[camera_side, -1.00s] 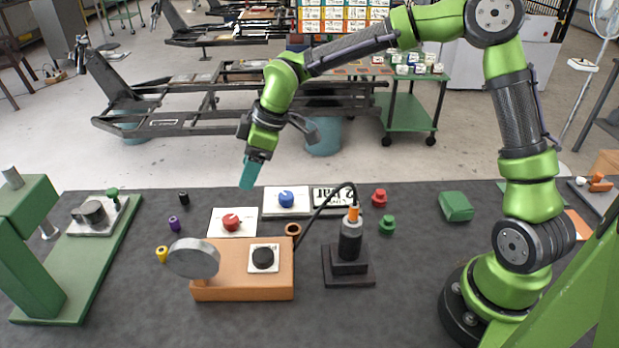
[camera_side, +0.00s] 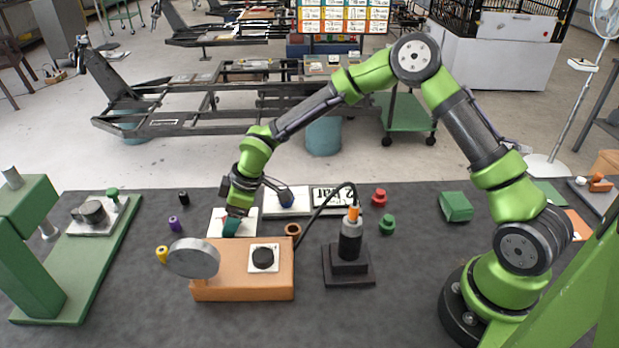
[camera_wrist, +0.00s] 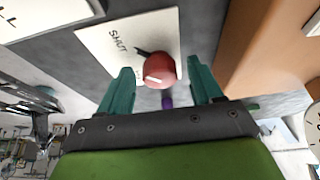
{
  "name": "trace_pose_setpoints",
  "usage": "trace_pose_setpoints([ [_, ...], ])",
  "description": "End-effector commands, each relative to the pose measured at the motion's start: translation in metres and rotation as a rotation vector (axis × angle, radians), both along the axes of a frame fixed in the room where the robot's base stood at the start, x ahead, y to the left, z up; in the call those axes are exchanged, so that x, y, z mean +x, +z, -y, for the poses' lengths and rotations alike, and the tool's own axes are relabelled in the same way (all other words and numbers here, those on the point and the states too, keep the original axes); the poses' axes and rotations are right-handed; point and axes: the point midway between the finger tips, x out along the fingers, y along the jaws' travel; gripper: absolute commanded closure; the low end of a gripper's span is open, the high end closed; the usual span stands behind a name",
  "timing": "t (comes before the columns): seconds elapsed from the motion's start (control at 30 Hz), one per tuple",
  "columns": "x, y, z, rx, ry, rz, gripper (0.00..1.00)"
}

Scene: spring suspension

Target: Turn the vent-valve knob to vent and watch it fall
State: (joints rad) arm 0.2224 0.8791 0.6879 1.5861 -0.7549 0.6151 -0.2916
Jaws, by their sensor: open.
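The red knob (camera_wrist: 160,68) sits on a white plate (camera_wrist: 98,38) with the word SHUT printed on it. A white line marks the knob's face. My gripper (camera_wrist: 161,78) is open, with one teal finger on each side of the knob; I cannot tell whether either touches it. In the side view my gripper (camera_side: 232,228) is low over this plate (camera_side: 215,216) and hides the knob. A round gauge (camera_side: 193,258) stands on the orange block (camera_side: 245,291), whose top has a white plate with a black disc (camera_side: 263,258).
A black post with an orange top (camera_side: 350,240) and a curved cable stands farther right. A yellow part (camera_side: 162,254) and a purple part (camera_side: 174,224) lie to the left.

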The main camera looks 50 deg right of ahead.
Motion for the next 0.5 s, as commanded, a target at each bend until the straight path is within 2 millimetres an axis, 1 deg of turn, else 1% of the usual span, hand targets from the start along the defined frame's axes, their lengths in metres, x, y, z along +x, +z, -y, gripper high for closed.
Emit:
trace_pose_setpoints([
  [0.13, 0.0001, 0.0002, 0.0001, 0.000, 0.000, 0.000, 0.35],
  [0.5, 0.0000, 0.0006, 0.0002, 0.000, 0.000, 0.000, 0.91],
])
